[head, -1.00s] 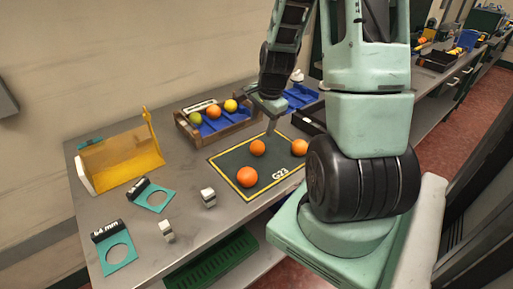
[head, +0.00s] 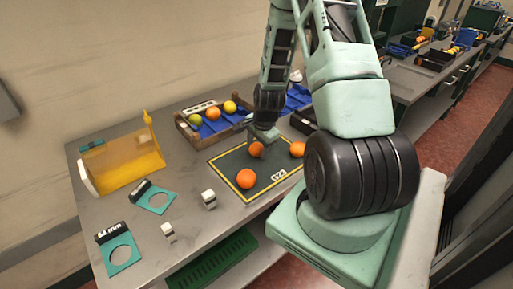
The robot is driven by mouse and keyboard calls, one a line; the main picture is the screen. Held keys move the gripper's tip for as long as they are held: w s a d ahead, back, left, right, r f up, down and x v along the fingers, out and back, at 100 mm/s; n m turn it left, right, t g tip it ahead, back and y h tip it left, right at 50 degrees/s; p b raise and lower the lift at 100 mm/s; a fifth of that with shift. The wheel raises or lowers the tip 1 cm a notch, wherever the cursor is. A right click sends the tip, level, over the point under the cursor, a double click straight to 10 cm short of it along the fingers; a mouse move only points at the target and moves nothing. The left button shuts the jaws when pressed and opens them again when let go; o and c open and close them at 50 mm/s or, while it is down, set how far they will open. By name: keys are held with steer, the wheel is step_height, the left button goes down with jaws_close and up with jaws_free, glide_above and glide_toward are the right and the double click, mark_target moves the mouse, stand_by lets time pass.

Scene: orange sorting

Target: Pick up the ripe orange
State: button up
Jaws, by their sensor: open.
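Three orange-coloured fruits lie on the dark mat (head: 225,165) with a yellow border: a front one (head: 246,180), a middle one (head: 256,151) and a right one (head: 297,149). All look ripe, and I cannot tell which is meant. My gripper (head: 259,145) points down, open, right at the middle orange and partly covers its top. I cannot tell whether the fingers touch it. The right orange sits close beside my arm's dark round base part.
A wooden tray (head: 183,127) behind the mat holds green, orange and yellow fruits. A clear amber box (head: 130,165), teal ring gauges (head: 119,255) and small white-grey blocks (head: 208,199) stand on the left of the bench. The mat's left part is clear.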

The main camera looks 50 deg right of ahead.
steer(key=shift+f, duration=0.3)
steer(key=c, duration=0.8)
steer(key=shift+o, duration=0.2)
steer(key=shift+r, duration=0.15)
